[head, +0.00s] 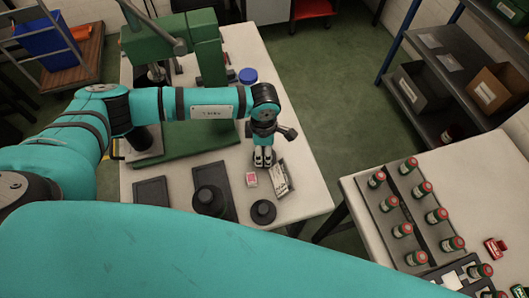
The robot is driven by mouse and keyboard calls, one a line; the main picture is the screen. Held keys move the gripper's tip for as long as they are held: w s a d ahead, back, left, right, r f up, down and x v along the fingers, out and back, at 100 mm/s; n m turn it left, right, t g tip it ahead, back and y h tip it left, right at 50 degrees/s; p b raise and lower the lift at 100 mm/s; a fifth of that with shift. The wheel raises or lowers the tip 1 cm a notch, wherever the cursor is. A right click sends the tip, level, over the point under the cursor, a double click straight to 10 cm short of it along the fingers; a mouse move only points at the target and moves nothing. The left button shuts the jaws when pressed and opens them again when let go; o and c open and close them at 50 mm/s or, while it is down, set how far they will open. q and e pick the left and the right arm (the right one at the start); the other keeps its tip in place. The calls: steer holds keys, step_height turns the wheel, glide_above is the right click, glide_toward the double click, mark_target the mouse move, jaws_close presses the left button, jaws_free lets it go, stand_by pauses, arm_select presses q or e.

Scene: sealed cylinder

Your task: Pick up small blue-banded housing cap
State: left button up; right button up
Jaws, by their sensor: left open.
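A small round dark cap (263,212) lies on the white table near its front edge; no blue band can be made out on it. A larger dark stepped cylinder (210,199) stands to its left on a dark mat. A round blue-topped item (248,76) sits farther back on the table. My left gripper (263,160) points down over the table, behind the small dark cap and apart from it in the picture. Its fingers are open with a narrow gap, and nothing shows between them. My right gripper is out of view.
A green press (203,50) stands at the back of the table (302,190). A second table at right holds several red-capped jars (437,215). My teal arm covers the bottom foreground.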

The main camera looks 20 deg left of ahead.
arm_select(q)
steer(key=shift+f, duration=0.45)
jaws_close()
